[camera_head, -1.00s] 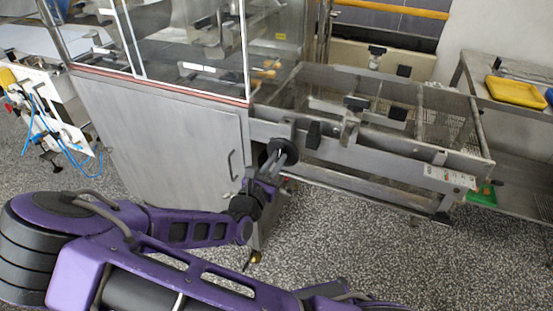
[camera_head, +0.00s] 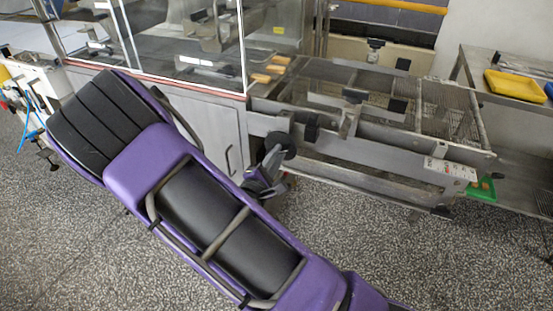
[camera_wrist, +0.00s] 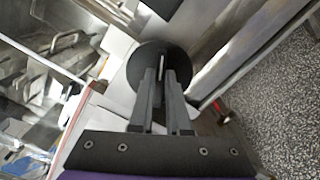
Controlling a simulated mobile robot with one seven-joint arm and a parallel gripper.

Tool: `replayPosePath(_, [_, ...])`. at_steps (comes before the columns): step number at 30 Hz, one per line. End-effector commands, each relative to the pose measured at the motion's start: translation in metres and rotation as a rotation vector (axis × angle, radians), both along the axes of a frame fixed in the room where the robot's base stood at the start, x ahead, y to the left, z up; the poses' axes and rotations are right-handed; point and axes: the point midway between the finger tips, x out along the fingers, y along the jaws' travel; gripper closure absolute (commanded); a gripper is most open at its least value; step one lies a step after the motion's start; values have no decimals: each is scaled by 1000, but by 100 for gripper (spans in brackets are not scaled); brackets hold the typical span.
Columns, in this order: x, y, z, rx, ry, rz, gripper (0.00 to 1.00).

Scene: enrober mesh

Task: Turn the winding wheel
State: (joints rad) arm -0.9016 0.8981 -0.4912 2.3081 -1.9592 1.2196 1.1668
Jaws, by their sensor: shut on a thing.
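The winding wheel (camera_head: 283,141) is a dark round disc on the front of the machine, near the cabinet's right edge. In the wrist view the wheel (camera_wrist: 142,62) is straight ahead, partly hidden behind my fingers. My gripper (camera_wrist: 161,82) reaches onto it, its two fingers nearly parallel with a narrow gap. They are shut on the wheel, at a thin pale piece near its middle; the exact contact is hard to see.
The steel cabinet (camera_head: 222,125) with glass panels stands left of the wheel. The open mesh conveyor frame (camera_head: 400,165) extends right. The speckled floor in front is free.

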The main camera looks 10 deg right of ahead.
Motion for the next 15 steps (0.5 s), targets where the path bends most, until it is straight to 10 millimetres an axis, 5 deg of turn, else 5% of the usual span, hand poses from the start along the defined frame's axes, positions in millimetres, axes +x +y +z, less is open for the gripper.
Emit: replayPosePath(15, [0, -2, -3, 397, -292, -2, 100])
